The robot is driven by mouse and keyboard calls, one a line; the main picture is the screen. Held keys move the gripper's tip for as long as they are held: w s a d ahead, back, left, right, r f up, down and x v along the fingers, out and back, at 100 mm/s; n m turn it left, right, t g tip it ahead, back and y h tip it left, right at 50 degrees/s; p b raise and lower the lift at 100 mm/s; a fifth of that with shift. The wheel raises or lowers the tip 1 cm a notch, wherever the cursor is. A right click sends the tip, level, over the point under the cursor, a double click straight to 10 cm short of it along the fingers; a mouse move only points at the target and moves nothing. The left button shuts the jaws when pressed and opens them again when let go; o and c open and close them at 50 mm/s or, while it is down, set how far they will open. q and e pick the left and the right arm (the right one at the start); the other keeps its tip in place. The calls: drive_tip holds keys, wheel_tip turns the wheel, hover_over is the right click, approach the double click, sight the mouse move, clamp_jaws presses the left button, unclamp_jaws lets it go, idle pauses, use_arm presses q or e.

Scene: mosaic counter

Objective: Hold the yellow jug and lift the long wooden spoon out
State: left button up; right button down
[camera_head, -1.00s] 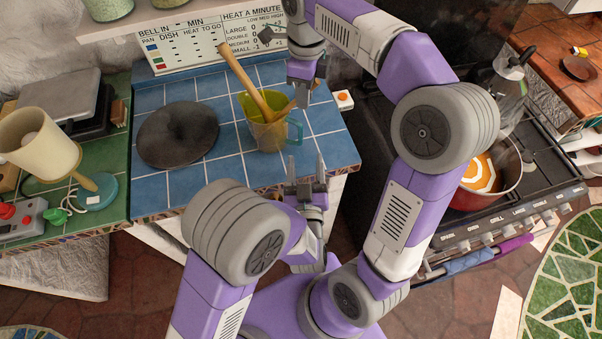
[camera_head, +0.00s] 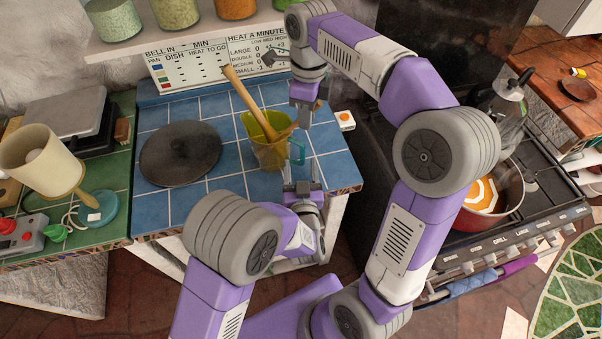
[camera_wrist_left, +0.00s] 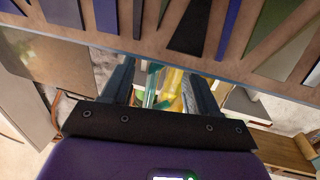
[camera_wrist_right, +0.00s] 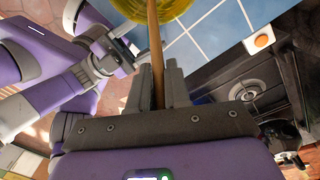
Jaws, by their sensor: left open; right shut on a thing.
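The yellow jug (camera_head: 266,154) with a teal handle (camera_head: 297,152) stands on the blue tiles near the counter's front edge. A long wooden spoon (camera_head: 247,97) leans out of it to the upper left. A second wooden handle (camera_head: 284,132) slants from the jug to my right gripper (camera_head: 304,112), which is shut on it; that shaft (camera_wrist_right: 153,50) also shows between the fingers in the right wrist view. My left gripper (camera_head: 303,172) is open, just in front of the jug. In the left wrist view the teal handle (camera_wrist_left: 151,85) and yellow wall (camera_wrist_left: 173,85) appear between its fingers.
A dark round lid (camera_head: 180,152) lies left of the jug. A white switch (camera_head: 345,120) is on the right. The stove with a red pot (camera_head: 468,220) is further right. The tiled front edge is close to my left gripper.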

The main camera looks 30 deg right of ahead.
use_arm(q)
clamp_jaws()
idle(1.3)
drive_tip(key=shift+c, duration=0.4)
unclamp_jaws()
drive_tip(key=c, duration=0.9)
drive_tip(key=shift+a, duration=0.1)
idle(0.3)
